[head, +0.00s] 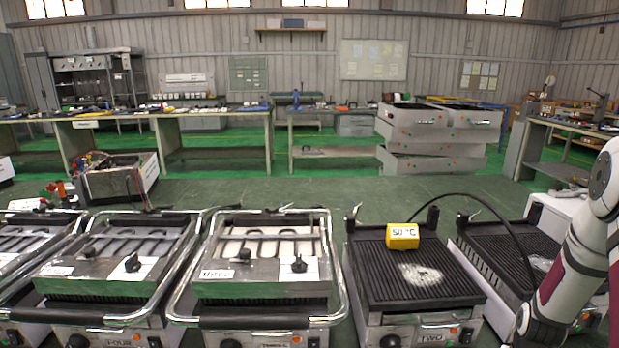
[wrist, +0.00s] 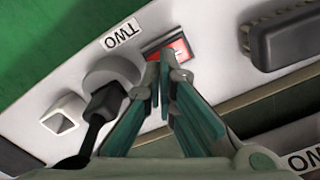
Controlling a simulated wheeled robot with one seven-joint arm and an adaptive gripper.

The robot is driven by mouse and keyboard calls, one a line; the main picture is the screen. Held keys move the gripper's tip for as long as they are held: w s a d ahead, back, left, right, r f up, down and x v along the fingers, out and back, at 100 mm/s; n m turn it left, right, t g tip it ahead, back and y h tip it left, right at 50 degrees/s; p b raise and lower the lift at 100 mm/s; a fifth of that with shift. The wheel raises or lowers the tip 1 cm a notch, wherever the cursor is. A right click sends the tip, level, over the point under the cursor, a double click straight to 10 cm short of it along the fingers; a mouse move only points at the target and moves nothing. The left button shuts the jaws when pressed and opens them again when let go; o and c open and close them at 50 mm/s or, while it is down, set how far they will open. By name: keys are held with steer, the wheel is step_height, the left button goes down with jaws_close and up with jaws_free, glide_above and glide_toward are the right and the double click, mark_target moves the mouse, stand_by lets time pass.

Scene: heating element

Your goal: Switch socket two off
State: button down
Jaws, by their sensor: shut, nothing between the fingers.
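In the wrist view, a pale panel carries a label reading TWO (wrist: 122,33), seen upside down. Beside the label is a red rocker switch (wrist: 180,48) in a dark frame; its red face looks bright. A round grey socket (wrist: 108,72) with a black plug (wrist: 104,101) and cord sits near the switch. My gripper (wrist: 165,62) is shut and empty, its fingertips in front of the switch and covering part of it. I cannot tell whether they touch it. In the head view, a ribbed grill (head: 415,275) bears a TWO label (head: 431,338); my gripper is not visible there.
A yellow block marked 50 °C (head: 403,236) sits on the grill. Other grills stand left (head: 260,260) and right (head: 515,250) of it. In the wrist view, a white square fitting (wrist: 64,113) and a black ridged part (wrist: 284,38) flank the switch area.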

steer(key=shift+f+b, duration=0.55)
steer(key=shift+f, duration=0.35)
stand_by(0.3)
steer(key=shift+r, duration=0.1)
steer(key=shift+r+p, duration=2.15)
steer(key=shift+r, duration=1.3)
steer(key=shift+r, duration=0.1)
steer(key=s+a+r+n+t+p, duration=0.1)
steer(key=a+r, duration=0.3)
steer(key=r, duration=0.6)
steer(key=s+a+r+n+p, duration=0.15)
steer(key=a+r, duration=0.25)
steer(key=r, duration=0.5)
steer(key=s+a+r+t+p, duration=0.15)
steer(key=a+r, duration=0.35)
steer(key=r, duration=0.5)
steer(key=s+a+r+n+t+p, duration=0.1)
steer(key=s+a+r, duration=0.4)
steer(key=s+r, duration=0.2)
steer(key=s+a+r+n+p, duration=0.2)
steer(key=s+a+r, duration=0.4)
steer(key=s, duration=0.6)
steer(key=shift+s+r+t, duration=0.2)
steer(key=shift+r+t, duration=0.15)
steer(key=shift+r, duration=0.15)
